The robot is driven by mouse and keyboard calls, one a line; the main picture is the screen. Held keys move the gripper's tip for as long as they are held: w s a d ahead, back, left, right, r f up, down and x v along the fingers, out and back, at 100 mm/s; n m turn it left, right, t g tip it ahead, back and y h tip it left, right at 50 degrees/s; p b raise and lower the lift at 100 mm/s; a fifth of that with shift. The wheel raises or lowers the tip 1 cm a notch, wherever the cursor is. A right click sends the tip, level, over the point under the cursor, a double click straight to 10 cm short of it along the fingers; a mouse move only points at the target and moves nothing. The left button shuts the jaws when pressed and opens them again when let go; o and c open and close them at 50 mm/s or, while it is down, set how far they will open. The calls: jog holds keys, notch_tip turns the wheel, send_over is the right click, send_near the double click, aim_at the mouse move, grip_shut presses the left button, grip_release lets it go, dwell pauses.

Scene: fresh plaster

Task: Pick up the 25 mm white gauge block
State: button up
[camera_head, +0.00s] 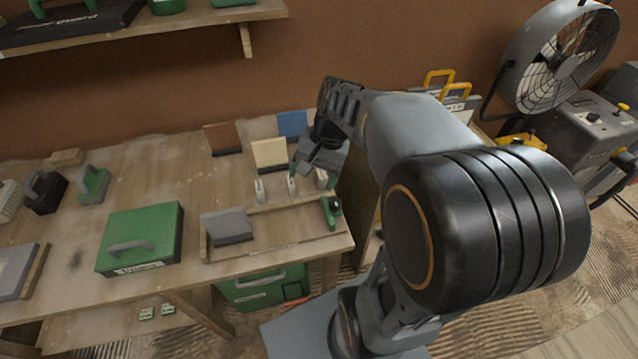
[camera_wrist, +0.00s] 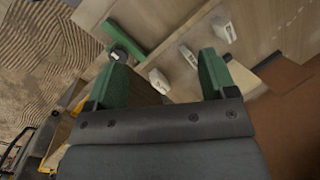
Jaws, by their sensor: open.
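Three small white blocks stand in a row on the workbench: a left one (camera_head: 259,190), a middle one (camera_head: 291,186) and a right one (camera_head: 322,178). In the wrist view they show as a near block (camera_wrist: 159,81), a slimmer middle block (camera_wrist: 188,56) and a far block (camera_wrist: 224,30). Their markings are too small to read, so I cannot tell which is 25 mm. My gripper (camera_head: 314,168) is open above the row's right end; its green fingers also show in the wrist view (camera_wrist: 164,62). The near block appears between the fingers, with nothing held.
A grey float (camera_head: 228,226) and green case (camera_head: 141,238) sit to the left. Brown, cream and blue boards (camera_head: 269,154) stand behind.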

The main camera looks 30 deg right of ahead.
jog(key=w+d+f+m+y+b, duration=0.4)
jog(key=w+d+f+m+y, duration=0.15)
jog(key=d+m, duration=0.3)
jog(key=m+t+y+b, duration=0.2)
jog(key=m+y+b, duration=0.1)
jog(key=m+y, duration=0.1)
send_near(318, 178)
jog(key=shift+t, duration=0.3)
jog(key=b+x, duration=0.1)
jog(key=x, duration=0.6)
jog(key=b+x, duration=0.1)
jog(key=x, duration=0.2)
jog(key=shift+a+f+b, duration=0.2)
jog(key=shift+f+b, duration=0.1)
jog(key=shift+f, duration=0.2)
jog(key=shift+c, duration=0.2)
jog(key=c, duration=1)
jog(key=shift+o, duration=0.2)
jog(key=shift+r, duration=0.15)
